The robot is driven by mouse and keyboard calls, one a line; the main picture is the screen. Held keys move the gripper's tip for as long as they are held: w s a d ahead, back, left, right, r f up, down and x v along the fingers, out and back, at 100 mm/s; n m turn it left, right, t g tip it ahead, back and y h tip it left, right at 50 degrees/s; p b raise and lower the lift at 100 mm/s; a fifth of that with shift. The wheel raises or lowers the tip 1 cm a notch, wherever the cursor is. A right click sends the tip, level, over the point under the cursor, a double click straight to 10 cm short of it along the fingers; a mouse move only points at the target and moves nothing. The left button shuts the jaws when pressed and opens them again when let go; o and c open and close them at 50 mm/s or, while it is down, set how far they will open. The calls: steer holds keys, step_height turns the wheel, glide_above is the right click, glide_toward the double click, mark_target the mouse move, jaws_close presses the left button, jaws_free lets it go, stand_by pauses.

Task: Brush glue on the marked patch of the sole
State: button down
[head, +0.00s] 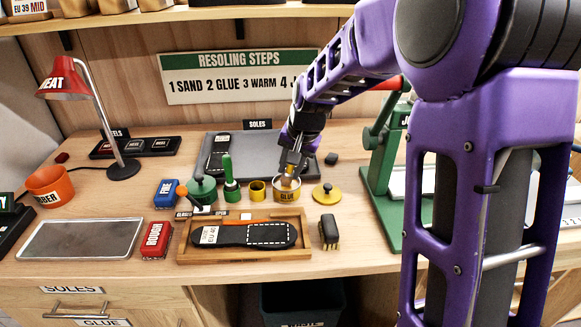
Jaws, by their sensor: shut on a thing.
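The black sole (218,235) lies in a shallow wooden tray (245,256) at the front of the bench. Its marked patch (270,234), a white dashed outline, is on the right half and looks bare. The glue pot (287,196) stands just behind the tray, with its mouth uncovered. My gripper (290,165) is directly above the pot, pointing down, shut on the glue brush (287,180). The brush is upright and its lower end is hidden at or inside the pot. A yellow lid (325,194) with a dark knob lies right of the pot.
A small yellow cup (257,190), a green-handled tool (230,182) and a green pot (202,190) stand left of the glue pot. A dark bristle brush (328,232) is right of the tray. A green press (382,170) stands farther right. Bare bench lies in front.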

steer(key=shift+f, duration=0.1)
stand_by(0.4)
steer(key=shift+r+p, duration=2.65)
steer(key=shift+r, duration=0.95)
steer(key=shift+f, duration=0.1)
